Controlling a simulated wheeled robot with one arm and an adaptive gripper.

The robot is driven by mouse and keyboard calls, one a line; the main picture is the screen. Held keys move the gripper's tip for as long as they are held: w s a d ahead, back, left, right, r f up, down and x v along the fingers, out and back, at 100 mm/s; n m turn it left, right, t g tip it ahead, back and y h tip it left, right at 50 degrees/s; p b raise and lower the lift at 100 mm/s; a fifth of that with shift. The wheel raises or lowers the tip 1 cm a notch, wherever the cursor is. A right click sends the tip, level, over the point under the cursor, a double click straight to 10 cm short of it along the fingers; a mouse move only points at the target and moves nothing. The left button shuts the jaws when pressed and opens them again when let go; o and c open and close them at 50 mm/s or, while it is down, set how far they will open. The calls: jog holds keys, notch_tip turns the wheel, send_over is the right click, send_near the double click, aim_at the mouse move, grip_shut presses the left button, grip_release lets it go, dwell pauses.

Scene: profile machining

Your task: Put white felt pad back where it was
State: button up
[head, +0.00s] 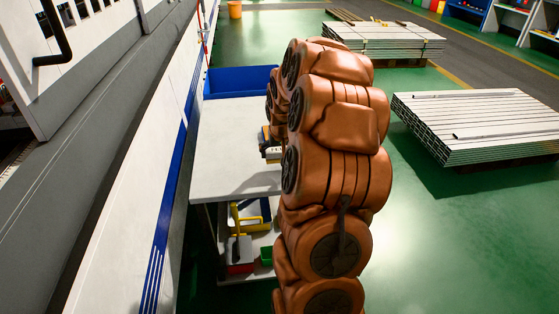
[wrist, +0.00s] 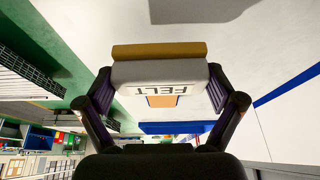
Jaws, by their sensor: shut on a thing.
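The white felt pad (wrist: 160,75) fills the middle of the wrist view. In the head view the pad (head: 273,153) shows as a small white piece beside my arm, over the white table (head: 225,165). My gripper there is mostly hidden behind my arm. I cannot tell how high the pad is above the table.
A blue bin (head: 238,82) stands at the table's far end. A lower shelf holds a yellow-handled thing (head: 240,222), a red box (head: 240,268) and a green box (head: 266,256). A machine with a white-and-blue side runs along the left. The tabletop left of my arm is bare.

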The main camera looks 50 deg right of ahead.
jog(key=shift+f, duration=1.8)
jog(key=shift+f, duration=0.15)
jog(key=o, duration=0.8)
jog(key=shift+c, duration=0.2)
